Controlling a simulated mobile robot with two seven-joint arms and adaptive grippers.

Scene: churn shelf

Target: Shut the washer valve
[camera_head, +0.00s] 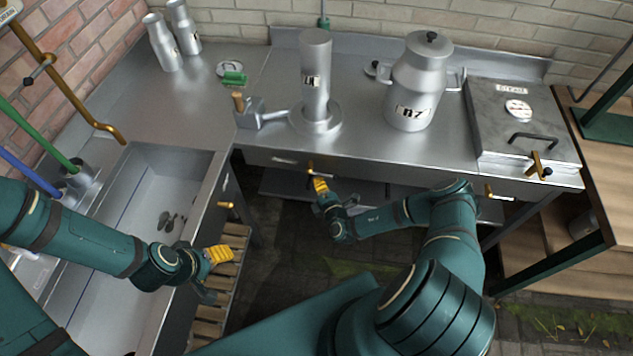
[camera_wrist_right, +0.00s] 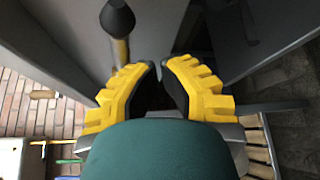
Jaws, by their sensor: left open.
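A brass pipe (camera_head: 75,100) curves over the sink at the left, with a dark-ended valve lever (camera_head: 38,72) on it. Another brass lever valve (camera_head: 538,168) is on the front of the lidded steel box at the right. I cannot read which one is marked as the washer's. My left gripper (camera_head: 212,272) is open and empty over the sink's right edge, apart from both. My right gripper (camera_head: 321,187) is just below a small brass handle (camera_head: 310,168) on the counter front. In the right wrist view its yellow fingers (camera_wrist_right: 163,75) are close together beside a dark-knobbed brass stem (camera_wrist_right: 121,40).
The steel sink (camera_head: 185,165) lies under my left arm. On the counter stand a milk can (camera_head: 415,90), a steel cylinder (camera_head: 315,75) and two bottles (camera_head: 170,40). A green brush (camera_head: 234,78) lies behind. A slatted wooden crate (camera_head: 215,300) is on the floor.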

